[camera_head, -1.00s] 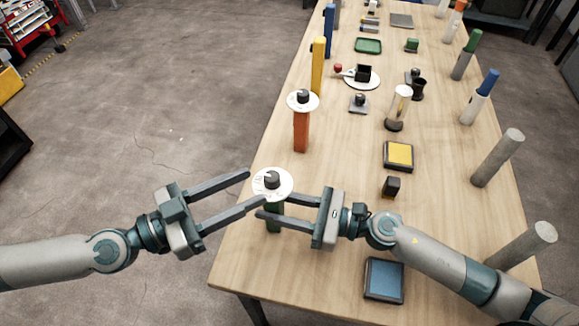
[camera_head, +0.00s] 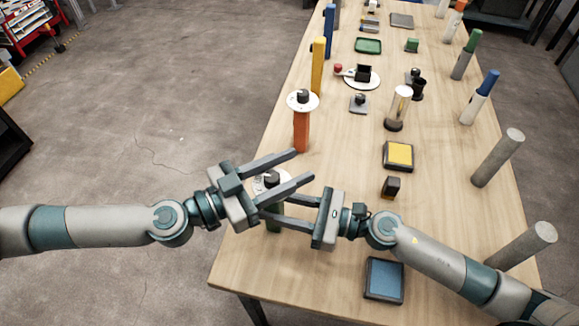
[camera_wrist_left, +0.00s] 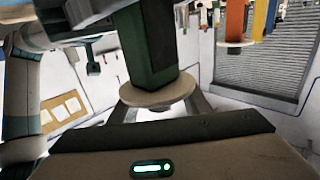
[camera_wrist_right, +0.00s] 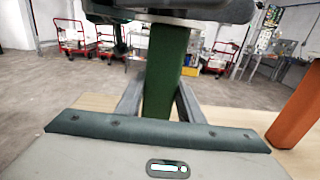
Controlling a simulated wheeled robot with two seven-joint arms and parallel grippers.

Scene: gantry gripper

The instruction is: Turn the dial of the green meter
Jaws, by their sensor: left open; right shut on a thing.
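The green meter is a green post (camera_head: 273,227) with a round white dial (camera_head: 260,185) and a black knob (camera_head: 272,177) on top, near the table's left edge. My right gripper (camera_head: 274,206) is shut on the post below the dial; the post stands between its fingers in the right wrist view (camera_wrist_right: 165,75). My left gripper (camera_head: 303,164) is open above the dial, and the knob shows between its fingers in the head view. In the left wrist view, the post (camera_wrist_left: 146,45) and dial (camera_wrist_left: 158,92) appear upside down, with the knob hidden.
An orange post (camera_head: 301,130) with a similar dial stands just behind. A yellow post (camera_head: 318,65) is farther back. A blue-topped box (camera_head: 384,279), a small dark block (camera_head: 391,187) and a yellow-topped box (camera_head: 398,156) lie to the right. Bare floor is left of the table.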

